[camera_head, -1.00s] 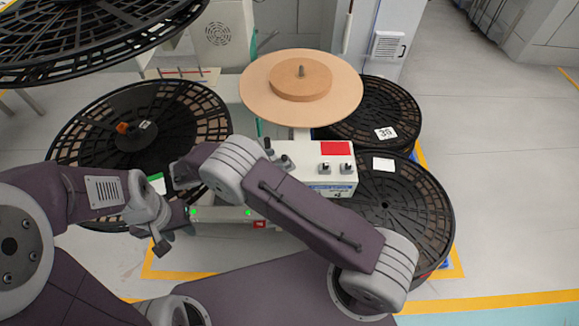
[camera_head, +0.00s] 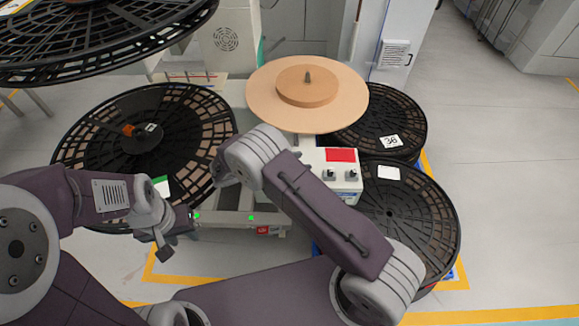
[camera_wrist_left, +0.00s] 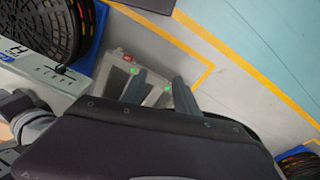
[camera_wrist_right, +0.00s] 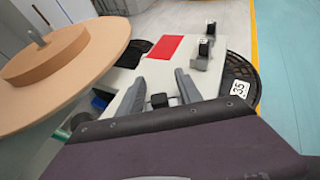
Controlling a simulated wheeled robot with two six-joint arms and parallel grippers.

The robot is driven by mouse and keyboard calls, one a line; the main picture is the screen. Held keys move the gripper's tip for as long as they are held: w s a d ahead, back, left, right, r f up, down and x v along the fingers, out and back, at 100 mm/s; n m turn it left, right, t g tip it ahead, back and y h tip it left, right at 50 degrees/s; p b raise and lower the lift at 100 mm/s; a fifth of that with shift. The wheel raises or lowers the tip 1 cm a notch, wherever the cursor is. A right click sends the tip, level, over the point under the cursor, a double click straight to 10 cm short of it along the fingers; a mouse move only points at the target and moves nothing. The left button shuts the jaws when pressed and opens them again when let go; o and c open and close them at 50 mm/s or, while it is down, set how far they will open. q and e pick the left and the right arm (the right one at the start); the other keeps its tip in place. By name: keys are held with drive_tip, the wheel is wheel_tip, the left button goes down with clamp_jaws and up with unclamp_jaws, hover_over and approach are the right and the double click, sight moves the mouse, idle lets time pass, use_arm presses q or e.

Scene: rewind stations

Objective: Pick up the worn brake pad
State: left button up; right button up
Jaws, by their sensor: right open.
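I cannot identify the worn brake pad with certainty. A small black block (camera_wrist_right: 159,101) shows between the fingers of my right gripper (camera_wrist_right: 158,77) in the right wrist view, at the near end of the white control box (camera_wrist_right: 122,103). I cannot tell whether it is the pad or a knob. The right fingers are apart, and in the head view my own arm hides them. My left gripper (camera_head: 165,247) hangs low at the left in the head view. In the left wrist view its fingers (camera_wrist_left: 159,78) are apart with nothing between them.
A tan disc (camera_head: 265,100) stands behind the control box (camera_head: 345,184), which carries a red panel (camera_head: 341,155) and knobs. Black reels (camera_head: 90,145) (camera_head: 418,215) (camera_head: 385,115) lie at both sides. Floor at the right is clear.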

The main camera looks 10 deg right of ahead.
clamp_jaws()
drive_tip(key=shift+r, duration=0.15)
